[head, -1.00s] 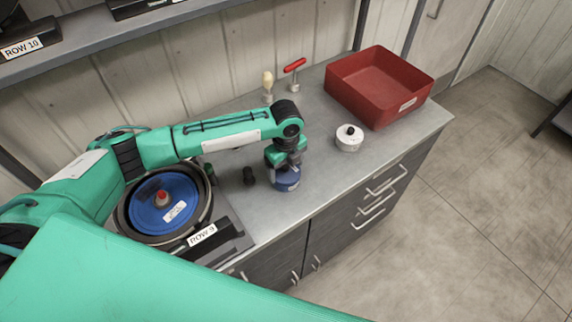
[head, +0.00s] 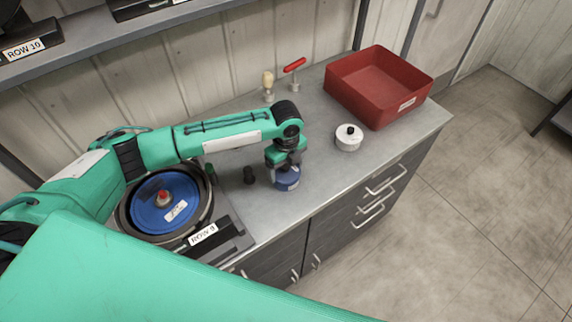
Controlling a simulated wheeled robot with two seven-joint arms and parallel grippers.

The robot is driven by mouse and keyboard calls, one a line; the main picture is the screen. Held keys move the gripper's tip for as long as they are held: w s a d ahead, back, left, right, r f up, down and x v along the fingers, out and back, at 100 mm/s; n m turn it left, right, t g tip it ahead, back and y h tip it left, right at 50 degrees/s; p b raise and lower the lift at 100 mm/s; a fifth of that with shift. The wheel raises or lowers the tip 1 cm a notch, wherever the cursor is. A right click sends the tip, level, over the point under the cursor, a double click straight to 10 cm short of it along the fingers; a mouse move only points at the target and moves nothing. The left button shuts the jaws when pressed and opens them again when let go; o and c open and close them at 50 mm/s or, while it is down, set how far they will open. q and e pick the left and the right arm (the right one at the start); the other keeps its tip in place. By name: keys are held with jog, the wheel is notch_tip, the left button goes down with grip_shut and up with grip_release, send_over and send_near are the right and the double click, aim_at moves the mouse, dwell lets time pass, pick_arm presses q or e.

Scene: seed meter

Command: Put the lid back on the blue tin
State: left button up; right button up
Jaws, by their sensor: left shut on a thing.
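The blue tin (head: 288,183) stands on the grey worktop, near its front edge, with a pale label on its side. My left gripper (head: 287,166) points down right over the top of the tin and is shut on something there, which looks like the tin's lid. The fingers and wrist hide the lid and the tin's top, so I cannot tell whether the lid is seated or held just above the rim. My right gripper is not in view.
A white tin with a black knob (head: 348,138) stands to the right. Behind it is a red bin (head: 379,86). The seed meter (head: 165,205) is at left.

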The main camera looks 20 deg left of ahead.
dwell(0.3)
pick_arm(q)
jog(key=o, duration=0.9)
jog(key=shift+r+p, duration=3.5)
grip_shut()
jog(key=shift+f, duration=0.15)
